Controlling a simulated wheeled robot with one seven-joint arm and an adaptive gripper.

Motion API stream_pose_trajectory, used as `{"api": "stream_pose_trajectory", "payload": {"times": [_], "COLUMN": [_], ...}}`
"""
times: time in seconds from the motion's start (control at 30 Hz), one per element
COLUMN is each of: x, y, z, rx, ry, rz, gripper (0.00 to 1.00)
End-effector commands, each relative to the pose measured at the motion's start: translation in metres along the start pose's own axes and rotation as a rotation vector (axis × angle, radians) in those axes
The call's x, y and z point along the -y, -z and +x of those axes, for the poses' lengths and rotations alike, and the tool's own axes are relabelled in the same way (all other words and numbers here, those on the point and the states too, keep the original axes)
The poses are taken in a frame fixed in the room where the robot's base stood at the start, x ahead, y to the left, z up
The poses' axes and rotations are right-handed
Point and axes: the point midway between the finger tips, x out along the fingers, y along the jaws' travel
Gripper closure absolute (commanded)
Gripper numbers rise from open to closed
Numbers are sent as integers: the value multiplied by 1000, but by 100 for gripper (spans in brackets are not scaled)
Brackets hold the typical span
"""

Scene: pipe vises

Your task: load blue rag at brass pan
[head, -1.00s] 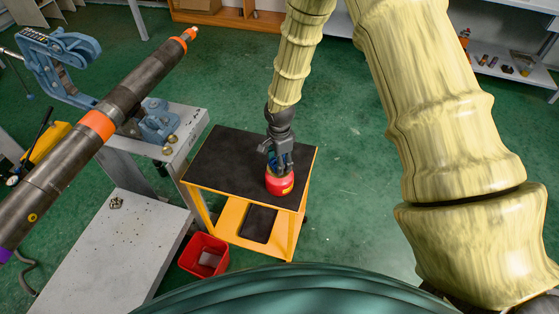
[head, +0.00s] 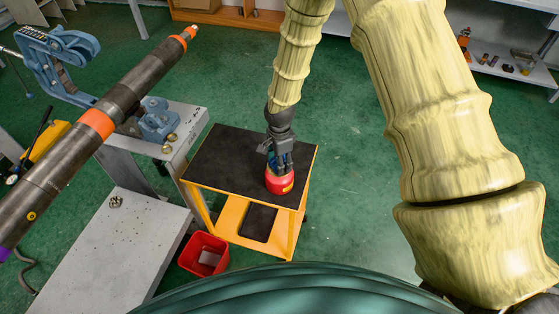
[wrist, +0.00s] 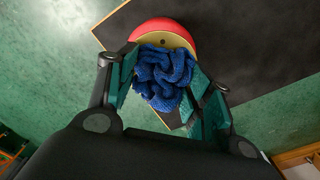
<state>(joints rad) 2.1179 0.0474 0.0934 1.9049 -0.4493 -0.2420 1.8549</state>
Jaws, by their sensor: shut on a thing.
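My gripper (head: 281,163) is shut on a crumpled blue rag (wrist: 163,78), which sits between the two fingers in the wrist view. The gripper points down over a red can (head: 280,184) near the front right of the cart top. In the wrist view a yellowish disc, which looks like the brass pan (wrist: 170,39), shows inside the red rim just beyond the rag. The rag overlaps part of the pan in that view. I cannot tell whether the rag touches it. In the head view the fingers hide most of the can's top.
The can stands on the black top of a yellow cart (head: 225,152). A red bin (head: 203,254) is on the floor at front left. A long pipe (head: 95,125) crosses the left side near a blue vise (head: 60,55). The cart top left of the can is clear.

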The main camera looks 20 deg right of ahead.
Motion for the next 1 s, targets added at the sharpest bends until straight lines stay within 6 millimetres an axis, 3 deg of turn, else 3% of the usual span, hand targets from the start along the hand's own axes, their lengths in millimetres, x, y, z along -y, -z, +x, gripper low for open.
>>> {"api": "stream_pose_trajectory", "payload": {"times": [1.0], "x": [0], "y": [0], "z": [8], "rx": [0], "ry": [0], "rz": [0], "gripper": [68]}}
